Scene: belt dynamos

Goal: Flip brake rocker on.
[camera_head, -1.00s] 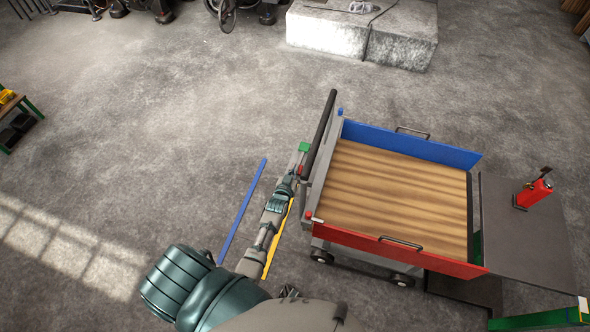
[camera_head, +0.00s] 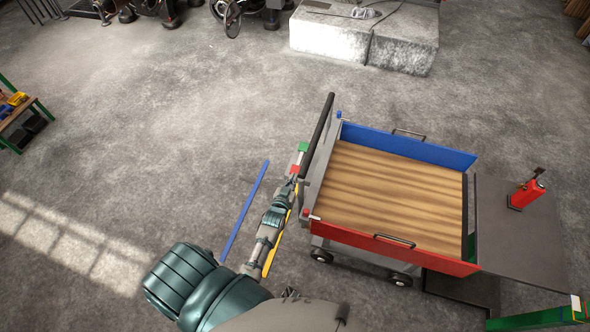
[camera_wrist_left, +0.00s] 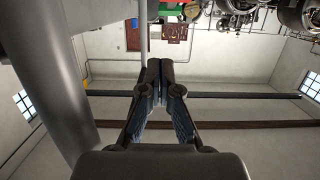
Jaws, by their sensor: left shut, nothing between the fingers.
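The brake rocker appears to be the small part with a green end (camera_head: 303,147) and a red end (camera_head: 295,169), beside the cart's black handle bar (camera_head: 317,136). It is small, and I cannot tell which way it is tilted. My left gripper (camera_head: 292,181) is just below the red end, close to it; whether it touches is unclear. In the left wrist view its two dark fingers (camera_wrist_left: 160,70) are together with nothing between them. My right gripper is not in view.
The cart (camera_head: 394,190) has a wooden bed, a blue far wall and a red near wall. A grey plate with a red jack (camera_head: 527,193) is at its right. Blue (camera_head: 244,211) and yellow (camera_head: 277,249) floor strips lie left of the cart. Open floor extends left.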

